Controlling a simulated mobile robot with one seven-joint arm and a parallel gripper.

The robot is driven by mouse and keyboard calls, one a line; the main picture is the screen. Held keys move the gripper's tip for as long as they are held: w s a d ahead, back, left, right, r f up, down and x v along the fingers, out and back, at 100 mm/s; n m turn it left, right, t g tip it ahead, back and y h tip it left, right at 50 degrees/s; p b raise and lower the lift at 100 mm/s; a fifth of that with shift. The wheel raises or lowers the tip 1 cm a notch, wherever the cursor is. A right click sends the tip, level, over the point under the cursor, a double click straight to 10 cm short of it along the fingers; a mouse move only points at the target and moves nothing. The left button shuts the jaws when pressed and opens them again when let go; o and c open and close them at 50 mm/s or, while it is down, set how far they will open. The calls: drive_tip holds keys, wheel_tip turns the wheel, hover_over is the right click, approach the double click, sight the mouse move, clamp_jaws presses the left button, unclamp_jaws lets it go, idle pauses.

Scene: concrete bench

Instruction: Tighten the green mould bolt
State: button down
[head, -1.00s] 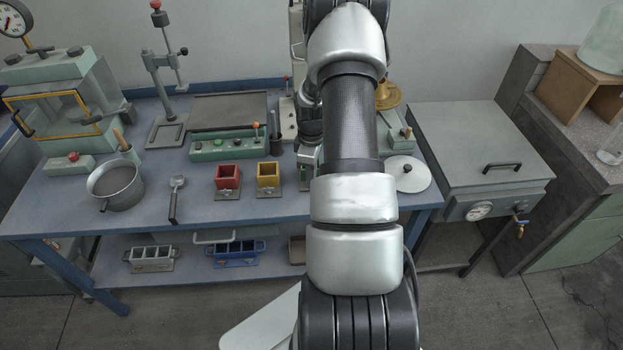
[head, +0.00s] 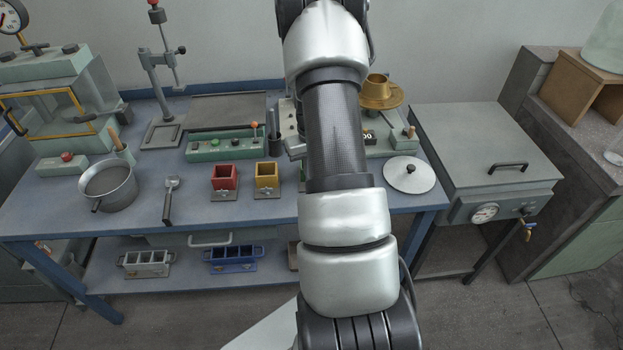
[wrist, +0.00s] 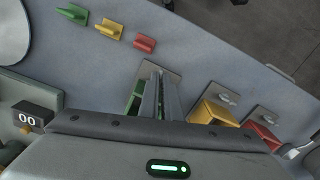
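The green mould (wrist: 133,101) shows only in part in the wrist view, left of and partly behind my gripper's fingers. A sliver of it also shows in the head view (head: 302,178), left of my arm. My gripper (wrist: 161,88) points down over the mould's grey base plate (wrist: 159,71). Its two fingers look close together. I cannot tell whether they are apart or closed on the bolt, since the green mould's bolt is hidden. In the head view my arm hides the gripper.
The yellow mould (wrist: 212,113) and red mould (wrist: 262,135) stand to the right, each with a grey bolt. Small green (wrist: 72,12), yellow (wrist: 108,28) and red (wrist: 145,43) pieces lie on the bench. A scale display (wrist: 28,121) is at left.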

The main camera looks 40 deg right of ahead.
drive_tip(key=m, duration=0.4)
drive_tip(key=shift+m+b, duration=0.3)
drive_tip(key=shift+b, duration=0.1)
drive_tip(key=m, duration=0.4)
drive_tip(key=shift+m, duration=0.4)
drive_tip(key=c, duration=2.3)
unclamp_jaws()
drive_tip(key=shift+o, duration=0.2)
wheel_tip(320, 180, up, 18)
drive_tip(key=p, duration=0.1)
drive_tip(key=shift+f, duration=0.25)
